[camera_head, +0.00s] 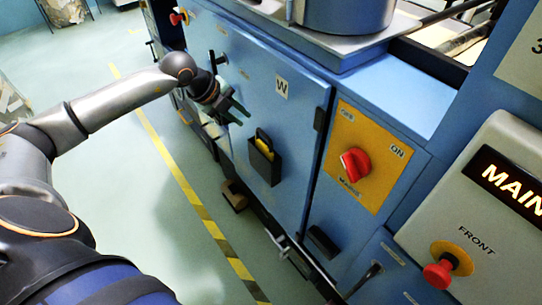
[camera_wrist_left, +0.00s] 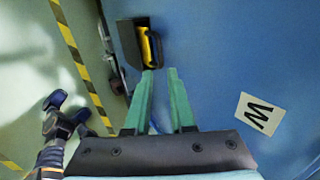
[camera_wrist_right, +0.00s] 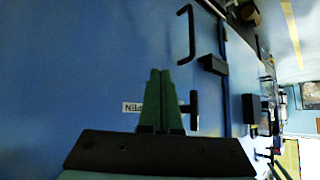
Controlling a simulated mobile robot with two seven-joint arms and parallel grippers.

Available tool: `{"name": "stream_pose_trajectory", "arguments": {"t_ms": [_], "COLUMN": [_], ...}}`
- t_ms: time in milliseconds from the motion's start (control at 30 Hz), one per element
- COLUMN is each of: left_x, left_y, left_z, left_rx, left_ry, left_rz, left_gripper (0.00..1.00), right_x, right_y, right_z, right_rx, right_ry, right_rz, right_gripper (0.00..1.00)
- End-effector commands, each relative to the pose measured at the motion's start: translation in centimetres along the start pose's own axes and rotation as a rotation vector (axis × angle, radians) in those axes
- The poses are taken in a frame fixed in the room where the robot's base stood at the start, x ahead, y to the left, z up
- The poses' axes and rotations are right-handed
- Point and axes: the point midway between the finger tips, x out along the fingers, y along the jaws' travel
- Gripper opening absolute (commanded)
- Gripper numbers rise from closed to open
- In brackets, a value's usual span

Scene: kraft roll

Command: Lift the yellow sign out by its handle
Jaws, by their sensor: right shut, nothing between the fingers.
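The yellow sign (camera_head: 265,151) stands in a black holder (camera_head: 264,169) on the blue cabinet door, with its dark handle (camera_head: 261,134) above the rim. In the left wrist view the yellow sign (camera_wrist_left: 146,47) and the holder (camera_wrist_left: 126,44) show just beyond my fingertips. My left gripper (camera_head: 241,114) is open and empty, above and a little left of the holder, apart from the sign; its fingers also show in the left wrist view (camera_wrist_left: 160,74). My right gripper (camera_wrist_right: 160,72) is shut and empty beside a blue panel, out of the head view.
A W label (camera_head: 282,87) is on the door. A red knob (camera_head: 355,164) on a yellow plate and a red front button (camera_head: 438,275) are at the right. A yellow-black floor stripe (camera_head: 190,195) runs by the machine. Dark handles (camera_wrist_right: 188,38) stick out near my right gripper.

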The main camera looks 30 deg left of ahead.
Motion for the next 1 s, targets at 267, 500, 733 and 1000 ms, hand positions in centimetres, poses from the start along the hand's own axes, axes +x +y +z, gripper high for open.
{"name": "stream_pose_trajectory", "arguments": {"t_ms": [267, 500, 733, 1000], "left_x": [4.7, 6.5, 9.7, 10.8], "left_y": [-0.1, -0.1, 0.0, 0.1], "left_z": [-0.2, -0.4, -0.5, -0.4], "left_rx": [-0.001, 0.001, -0.001, 0.003], "left_ry": [0.006, 0.007, 0.007, 0.004], "left_rz": [-0.002, -0.001, -0.003, -0.003], "left_gripper": [0.22, 0.22, 0.22, 0.22], "right_x": [-0.6, -0.8, -1.3, -1.3], "right_y": [-0.1, -0.1, -0.2, -0.2], "right_z": [-0.7, -1.0, -1.5, -1.6], "right_rx": [0.0, 0.001, 0.001, 0.002], "right_ry": [0.001, 0.001, 0.002, 0.002], "right_rz": [-0.001, -0.001, -0.001, -0.001], "right_gripper": [0.0, 0.0, 0.0, 0.0]}}
